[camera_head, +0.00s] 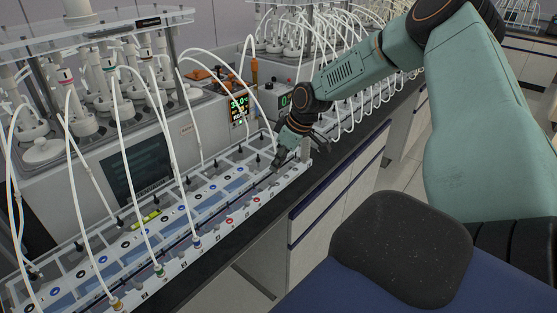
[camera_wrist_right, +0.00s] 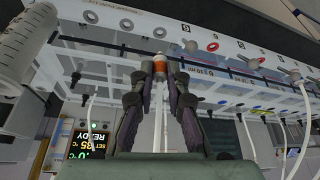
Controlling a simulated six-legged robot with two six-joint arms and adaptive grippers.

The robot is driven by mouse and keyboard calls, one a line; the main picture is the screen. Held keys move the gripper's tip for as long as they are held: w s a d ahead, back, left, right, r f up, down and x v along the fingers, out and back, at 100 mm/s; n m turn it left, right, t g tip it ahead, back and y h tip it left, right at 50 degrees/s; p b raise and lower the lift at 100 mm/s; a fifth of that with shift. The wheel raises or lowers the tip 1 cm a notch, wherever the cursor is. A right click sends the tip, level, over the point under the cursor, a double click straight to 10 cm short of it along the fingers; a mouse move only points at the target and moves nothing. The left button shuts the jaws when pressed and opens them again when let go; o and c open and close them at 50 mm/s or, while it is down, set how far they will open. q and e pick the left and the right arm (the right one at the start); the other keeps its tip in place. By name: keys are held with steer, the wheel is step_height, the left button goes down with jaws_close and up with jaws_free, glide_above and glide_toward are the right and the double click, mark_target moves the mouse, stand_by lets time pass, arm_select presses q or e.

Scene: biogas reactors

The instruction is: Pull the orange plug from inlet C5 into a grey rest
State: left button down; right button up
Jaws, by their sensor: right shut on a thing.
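My right gripper (camera_head: 281,160) is at the right end of the long inlet panel (camera_head: 185,262) in the head view. In the right wrist view its two fingers (camera_wrist_right: 160,68) are shut on the orange plug (camera_wrist_right: 160,62), with one finger on each side. The plug has an orange band and a white end, and a white tube runs from it between the fingers. In the head view the gripper hides this plug. I cannot tell whether its tip is seated in a hole. Inlet C5's label is not readable. My left gripper is not in view.
White tubes arch from the reactors (camera_head: 110,85) to the panel, close around my gripper. Another orange-banded plug (camera_head: 117,304) is at the panel's near left end. A red-ringed inlet (camera_wrist_right: 212,46) is near the held plug. The dark bench edge (camera_head: 330,160) is right of the panel.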

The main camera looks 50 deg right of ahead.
mark_target(278, 172)
steer(key=shift+f+b, duration=0.85)
steer(key=shift+f, duration=0.45)
steer(key=shift+f, duration=0.45)
stand_by(0.8)
steer(key=shift+f+b, duration=0.55)
steer(key=shift+f, duration=0.1)
stand_by(1.0)
steer(key=o, duration=0.8)
steer(key=shift+d, duration=0.1)
steer(key=shift+o, duration=0.2)
